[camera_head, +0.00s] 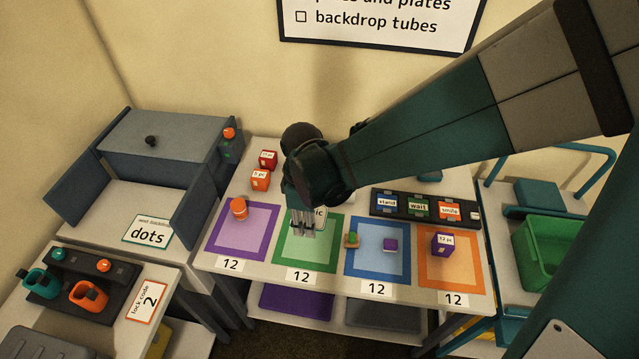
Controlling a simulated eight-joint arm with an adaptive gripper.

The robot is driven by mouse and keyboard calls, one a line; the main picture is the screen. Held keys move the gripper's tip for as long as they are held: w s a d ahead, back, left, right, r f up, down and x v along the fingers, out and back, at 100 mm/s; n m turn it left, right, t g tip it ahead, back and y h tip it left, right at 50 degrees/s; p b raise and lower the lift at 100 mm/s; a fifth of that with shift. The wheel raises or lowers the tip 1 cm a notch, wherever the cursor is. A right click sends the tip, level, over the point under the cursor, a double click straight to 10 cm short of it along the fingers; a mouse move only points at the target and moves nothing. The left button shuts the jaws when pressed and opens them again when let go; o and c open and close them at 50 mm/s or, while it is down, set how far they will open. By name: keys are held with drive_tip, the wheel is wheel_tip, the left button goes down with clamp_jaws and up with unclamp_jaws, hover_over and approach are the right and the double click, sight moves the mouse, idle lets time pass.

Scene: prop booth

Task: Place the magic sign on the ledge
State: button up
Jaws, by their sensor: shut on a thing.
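A small white sign (319,214) with the letters "ic" showing is at my gripper, over the green-framed square; the rest of its text is hidden. My gripper (303,226) points down and is shut on this sign. I cannot tell if the sign touches the table. A dark ledge-like rack (391,208) lies to the right at the back of the table. It carries the signs "stand" (387,203), "wait" (418,207) and "smile" (449,211).
Purple (218,250), green (283,257), blue (353,267) and orange (430,280) framed squares line the table. An orange piece (239,208), a purple block (390,244) and a purple cube (442,244) stand on them. Red (267,160) and orange (260,180) blocks sit at the back left.

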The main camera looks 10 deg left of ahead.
hover_over(308, 248)
drive_tip(key=shift+f+b, duration=0.45)
drive_tip(key=shift+f, duration=2.5)
drive_tip(key=shift+f+b, duration=0.4)
drive_tip(key=shift+f, duration=1.7)
drive_tip(key=shift+f, duration=0.1)
drive_tip(key=o, duration=1.1)
drive_tip(key=shift+w+r+p, duration=0.1)
drive_tip(key=shift+r+p, duration=0.85)
drive_tip(key=shift+r, duration=5.2)
